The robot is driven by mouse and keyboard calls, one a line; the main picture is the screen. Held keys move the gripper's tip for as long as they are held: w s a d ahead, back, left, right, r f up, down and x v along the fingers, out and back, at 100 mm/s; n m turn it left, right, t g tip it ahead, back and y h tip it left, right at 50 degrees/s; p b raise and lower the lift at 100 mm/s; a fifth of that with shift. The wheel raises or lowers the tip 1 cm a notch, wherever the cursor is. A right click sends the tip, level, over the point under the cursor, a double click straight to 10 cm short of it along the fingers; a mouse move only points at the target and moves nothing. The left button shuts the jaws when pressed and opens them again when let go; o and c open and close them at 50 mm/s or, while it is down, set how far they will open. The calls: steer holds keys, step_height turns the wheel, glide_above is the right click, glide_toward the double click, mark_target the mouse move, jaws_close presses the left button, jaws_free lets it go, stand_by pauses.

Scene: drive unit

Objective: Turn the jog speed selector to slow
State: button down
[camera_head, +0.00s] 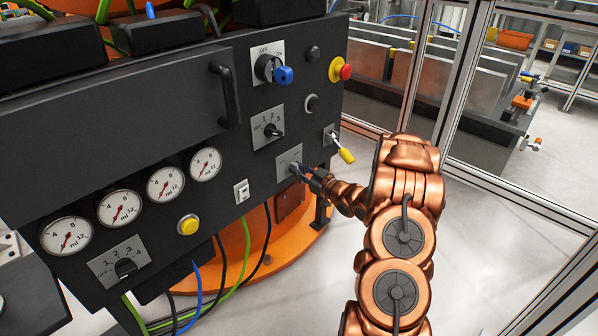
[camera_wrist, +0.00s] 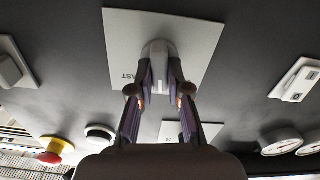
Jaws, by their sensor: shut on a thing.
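The jog speed selector is a grey plate (camera_head: 286,158) low on the dark control panel, left of my gripper (camera_head: 301,172) in the head view. In the wrist view the plate (camera_wrist: 200,38) fills the top middle, with a light grey knob (camera_wrist: 157,50) on it. Letters reading "AST" show beside the knob; the rest of the lettering is hidden or unreadable. My gripper (camera_wrist: 158,78) is shut on the knob, one finger on each side. The knob's bar points roughly along the fingers in the wrist view. In the head view my gripper hides most of the knob.
A yellow-handled toggle (camera_head: 344,153) sticks out just right of my gripper. A 1-2-3 selector (camera_head: 270,129) is above, a white rocker switch (camera_head: 241,191) to the left. A red emergency stop (camera_head: 341,70) sits higher. Cables hang below the panel; floor is clear on the right.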

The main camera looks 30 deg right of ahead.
steer(key=shift+a+f+n+b, duration=0.1)
steer(key=shift+n+b, duration=0.95)
steer(key=shift+n, duration=0.6)
steer(key=shift+f+n+b, duration=0.1)
steer(key=shift+n+b, duration=0.95)
steer(key=shift+n, duration=0.6)
steer(key=shift+r, duration=0.1)
steer(key=c, duration=1.1)
jaws_free()
steer(key=shift+s, duration=0.15)
steer(key=v, duration=1.1)
steer(key=shift+s, duration=0.4)
